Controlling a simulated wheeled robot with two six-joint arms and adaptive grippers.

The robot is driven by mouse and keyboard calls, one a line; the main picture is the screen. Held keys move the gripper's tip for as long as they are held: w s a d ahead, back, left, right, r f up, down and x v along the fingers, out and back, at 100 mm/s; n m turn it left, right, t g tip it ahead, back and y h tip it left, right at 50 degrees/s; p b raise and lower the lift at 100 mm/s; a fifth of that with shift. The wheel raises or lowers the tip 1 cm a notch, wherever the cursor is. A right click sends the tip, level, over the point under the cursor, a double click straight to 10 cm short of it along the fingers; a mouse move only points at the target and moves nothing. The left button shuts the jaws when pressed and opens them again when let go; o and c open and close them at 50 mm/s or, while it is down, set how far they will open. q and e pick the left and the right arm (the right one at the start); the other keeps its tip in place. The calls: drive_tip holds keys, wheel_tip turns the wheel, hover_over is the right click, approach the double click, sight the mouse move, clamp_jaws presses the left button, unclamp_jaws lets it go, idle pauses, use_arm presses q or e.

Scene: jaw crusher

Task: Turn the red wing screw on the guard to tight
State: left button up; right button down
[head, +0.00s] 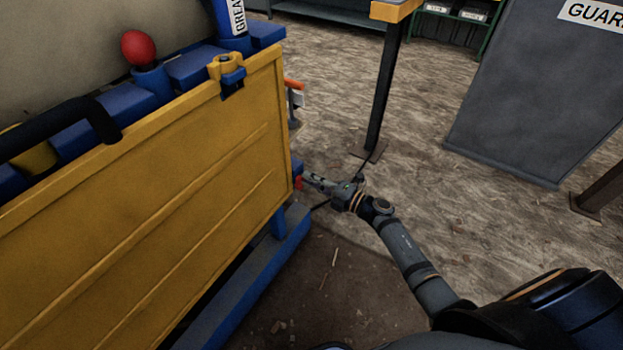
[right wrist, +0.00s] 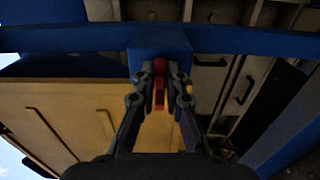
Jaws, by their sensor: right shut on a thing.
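The yellow guard (head: 190,165) is a large ribbed panel on the left of the head view, and it also shows in the right wrist view (right wrist: 50,115). The red wing screw (right wrist: 159,82) sits in front of a blue block (right wrist: 160,47) beside the guard. In the head view only a small bit of the red screw (head: 298,183) shows at the guard's right edge. My right gripper (head: 308,180) reaches this edge from the right. In the right wrist view its fingers (right wrist: 159,88) are shut on the screw from both sides. My left gripper is not in view.
A blue base beam (head: 245,280) runs below the guard. A red ball-topped knob (head: 138,47) and a blue grease container (head: 231,22) stand above it. A table leg (head: 385,90) and a grey panel (head: 540,90) stand beyond my right arm. The floor between is mostly clear.

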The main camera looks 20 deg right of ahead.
drive_tip(key=c, duration=1.4)
unclamp_jaws()
drive_tip(key=v, duration=1.2)
drive_tip(key=shift+d, duration=0.1)
